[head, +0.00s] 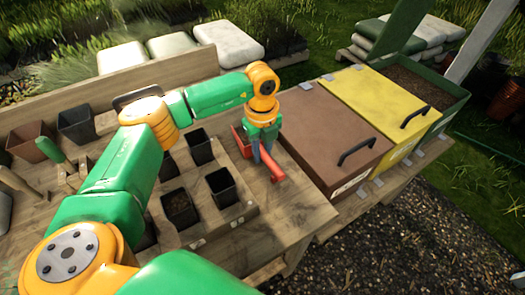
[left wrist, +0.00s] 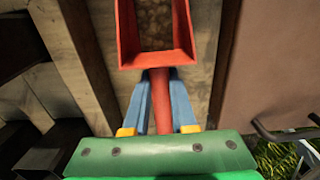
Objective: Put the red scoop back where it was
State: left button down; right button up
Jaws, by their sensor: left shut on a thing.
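The red scoop (head: 277,174) is in my left gripper (head: 262,156), over the right part of the wooden table, between the pot tray and the brown-lidded bin. In the left wrist view, the blue fingers of the left gripper (left wrist: 162,85) are shut on the handle of the scoop (left wrist: 184,45). Its pan points away from the gripper, and brown, soil-like material shows inside it. I cannot tell whether the scoop touches the table. My right gripper is not in view.
Black pots (head: 181,208) stand in a wooden tray (head: 218,225) left of the scoop. Bins with a brown lid (head: 325,125) and a yellow lid (head: 390,100) are shut; a green bin (head: 440,97) is open with soil inside. The table's front right corner (head: 300,210) is clear.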

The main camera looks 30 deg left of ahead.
aim_at(262, 150)
pick_arm(q)
jog(key=shift+w+a+f, duration=0.1)
jog(key=shift+w+f, duration=0.1)
jog(key=shift+f, duration=0.45)
jog(key=shift+s+f, duration=0.15)
jog(key=c, duration=0.7)
grip_release()
jog(key=shift+r, duration=0.2)
notch_tip(262, 150, up, 12)
jog(key=shift+r+b, duration=0.1)
jog(key=shift+b, duration=1.05)
